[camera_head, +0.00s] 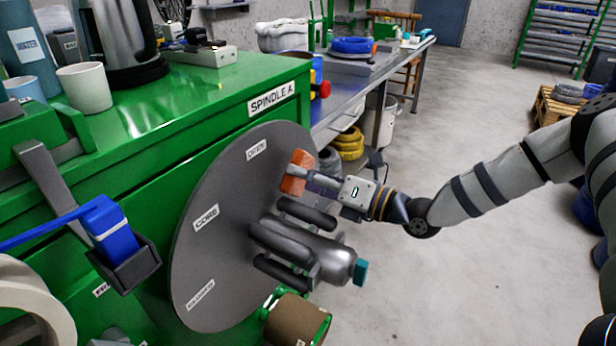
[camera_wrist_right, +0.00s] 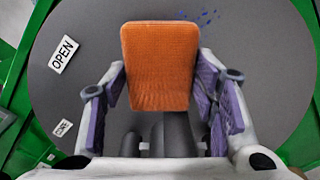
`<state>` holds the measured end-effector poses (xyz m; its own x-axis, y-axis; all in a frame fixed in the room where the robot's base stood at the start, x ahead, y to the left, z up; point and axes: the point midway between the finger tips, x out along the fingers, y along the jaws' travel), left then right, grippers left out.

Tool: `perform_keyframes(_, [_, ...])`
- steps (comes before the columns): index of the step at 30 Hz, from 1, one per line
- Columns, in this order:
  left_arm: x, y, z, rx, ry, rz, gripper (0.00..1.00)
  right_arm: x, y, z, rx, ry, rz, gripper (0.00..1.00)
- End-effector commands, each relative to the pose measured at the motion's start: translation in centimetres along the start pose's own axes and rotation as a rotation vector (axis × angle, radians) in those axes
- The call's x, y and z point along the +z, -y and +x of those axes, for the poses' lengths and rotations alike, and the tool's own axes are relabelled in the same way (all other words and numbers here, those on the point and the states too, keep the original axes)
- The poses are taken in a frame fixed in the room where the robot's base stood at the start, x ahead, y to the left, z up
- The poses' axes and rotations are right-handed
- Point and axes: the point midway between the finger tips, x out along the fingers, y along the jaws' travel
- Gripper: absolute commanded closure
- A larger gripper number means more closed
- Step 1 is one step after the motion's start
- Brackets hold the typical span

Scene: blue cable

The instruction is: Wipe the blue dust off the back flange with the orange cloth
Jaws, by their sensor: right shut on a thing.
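The back flange (camera_head: 215,255) is a large grey disc with labels on its face, mounted on the green machine's side. It fills much of the right wrist view (camera_wrist_right: 60,100). My right gripper (camera_head: 312,178) is shut on the orange cloth (camera_head: 298,172), a folded pad held at the flange's upper right face. In the right wrist view the cloth (camera_wrist_right: 160,65) stands between the purple finger pads. Whether it touches the flange I cannot tell. Blue dust specks (camera_wrist_right: 200,16) show on the flange just beyond the cloth's upper right corner. My left gripper is not in view.
The grey spindle core (camera_head: 310,250) with dark bars juts from the flange below my right gripper. A brown roll (camera_head: 297,320) sits under it. Open floor (camera_head: 460,270) lies to the right.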

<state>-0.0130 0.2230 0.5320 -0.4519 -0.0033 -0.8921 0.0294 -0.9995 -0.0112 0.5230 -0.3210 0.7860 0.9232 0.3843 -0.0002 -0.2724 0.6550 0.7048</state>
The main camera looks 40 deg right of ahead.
Motion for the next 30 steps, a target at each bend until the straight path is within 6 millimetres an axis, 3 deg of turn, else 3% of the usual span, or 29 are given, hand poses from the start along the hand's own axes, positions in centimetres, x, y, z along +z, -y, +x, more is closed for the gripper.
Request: perform_keyframes(30, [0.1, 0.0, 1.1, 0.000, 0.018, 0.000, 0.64, 0.0, 0.1, 2.0, 0.000, -0.001, 0.000, 0.69])
